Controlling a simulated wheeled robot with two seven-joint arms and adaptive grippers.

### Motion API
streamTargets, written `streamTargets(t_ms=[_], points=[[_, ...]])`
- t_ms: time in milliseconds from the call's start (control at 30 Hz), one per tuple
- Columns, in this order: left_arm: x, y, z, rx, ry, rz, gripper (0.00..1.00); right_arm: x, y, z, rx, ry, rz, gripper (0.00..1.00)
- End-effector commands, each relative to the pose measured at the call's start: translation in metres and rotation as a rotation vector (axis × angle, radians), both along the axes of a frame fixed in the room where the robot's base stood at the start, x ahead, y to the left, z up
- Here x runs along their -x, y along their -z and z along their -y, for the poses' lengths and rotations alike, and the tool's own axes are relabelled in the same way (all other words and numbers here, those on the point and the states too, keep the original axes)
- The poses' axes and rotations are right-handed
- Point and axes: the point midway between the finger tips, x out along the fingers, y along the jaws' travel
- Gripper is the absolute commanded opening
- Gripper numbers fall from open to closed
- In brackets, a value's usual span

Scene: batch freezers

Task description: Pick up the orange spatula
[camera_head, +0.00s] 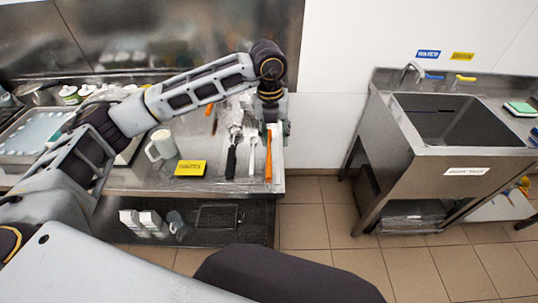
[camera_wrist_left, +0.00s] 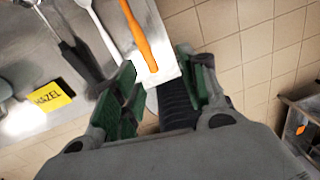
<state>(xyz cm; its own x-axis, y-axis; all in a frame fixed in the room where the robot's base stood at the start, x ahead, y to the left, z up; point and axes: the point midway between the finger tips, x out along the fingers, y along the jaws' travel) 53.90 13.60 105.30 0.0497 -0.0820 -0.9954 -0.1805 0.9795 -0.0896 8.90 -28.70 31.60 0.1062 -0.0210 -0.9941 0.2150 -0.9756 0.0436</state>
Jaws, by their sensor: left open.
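The orange spatula (camera_head: 268,158) lies near the right end of the steel counter, its handle toward the front edge. Its orange handle (camera_wrist_left: 138,36) also shows in the left wrist view, just beyond my fingertips. My left gripper (camera_head: 275,127) reaches down from above at the counter's right end. In the left wrist view my left gripper (camera_wrist_left: 165,75) is open, with green-padded fingers apart and nothing between them. The far end of the spatula is hidden behind the gripper in the head view. My right gripper is not in view.
A black-handled utensil (camera_head: 231,160) and a white-handled one (camera_head: 252,160) lie left of the spatula. A yellow label (camera_head: 190,168) and a mug (camera_head: 161,146) stand further left. A steel sink (camera_head: 455,125) is across a floor gap on the right.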

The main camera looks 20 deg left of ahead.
Motion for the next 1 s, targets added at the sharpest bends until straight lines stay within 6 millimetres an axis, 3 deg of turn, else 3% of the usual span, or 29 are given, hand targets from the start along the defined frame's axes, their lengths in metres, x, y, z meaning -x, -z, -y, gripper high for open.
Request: streamTargets(t_ms=[200, 667, 1000], points=[[0.011, 0.001, -0.019, -0.084, -0.076, -0.054, 0.43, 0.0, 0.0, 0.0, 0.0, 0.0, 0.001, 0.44], [0.011, 0.002, -0.018, -0.079, -0.097, -0.054, 0.43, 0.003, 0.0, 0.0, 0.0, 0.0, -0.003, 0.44], [0.012, 0.031, -0.018, -0.081, -0.097, -0.056, 0.43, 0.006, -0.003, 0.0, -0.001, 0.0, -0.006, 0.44]])
